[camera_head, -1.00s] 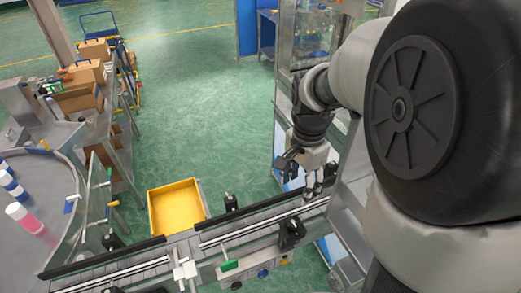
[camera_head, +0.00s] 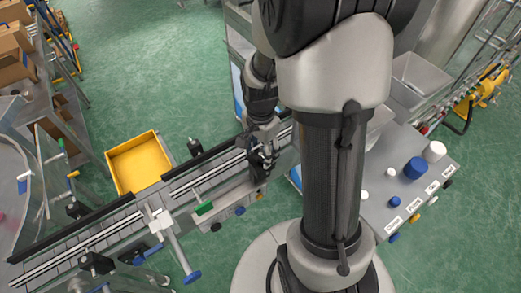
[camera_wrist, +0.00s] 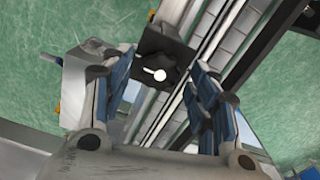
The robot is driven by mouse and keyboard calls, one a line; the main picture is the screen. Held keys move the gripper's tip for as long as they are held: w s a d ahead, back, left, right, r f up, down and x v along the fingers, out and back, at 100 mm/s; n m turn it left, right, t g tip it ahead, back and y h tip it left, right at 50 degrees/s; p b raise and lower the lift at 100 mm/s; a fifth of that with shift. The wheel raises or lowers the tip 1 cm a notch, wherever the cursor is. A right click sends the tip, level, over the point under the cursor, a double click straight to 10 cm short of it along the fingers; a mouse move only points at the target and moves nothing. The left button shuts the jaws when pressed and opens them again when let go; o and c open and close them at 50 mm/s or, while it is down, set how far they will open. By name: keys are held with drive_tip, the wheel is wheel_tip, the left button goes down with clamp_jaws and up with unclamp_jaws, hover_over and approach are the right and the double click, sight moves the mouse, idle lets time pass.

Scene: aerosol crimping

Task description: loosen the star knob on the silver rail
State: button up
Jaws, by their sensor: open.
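The star knob (camera_wrist: 156,73) is black with a pale round centre. It sits on a dark block beside the silver rail (camera_wrist: 205,50) in the wrist view. My gripper (camera_wrist: 160,78) is open, with one blue-padded finger on each side of the knob in the picture. No contact shows, and the depth between fingertips and knob is hard to judge. In the head view my gripper (camera_head: 264,158) is at the near side of the conveyor, by the right part of the silver rail (camera_head: 205,178). My gripper hides the knob there.
Other dark clamp blocks stand along the conveyor, such as one (camera_head: 195,147) on its far side. A yellow bin (camera_head: 138,163) is behind the conveyor. A blue-ended handle (camera_head: 191,276) juts out in front. A panel (camera_head: 420,200) with labelled knobs stands at the right.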

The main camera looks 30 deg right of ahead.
drive_tip(key=shift+c, duration=0.5)
drive_tip(key=c, duration=1)
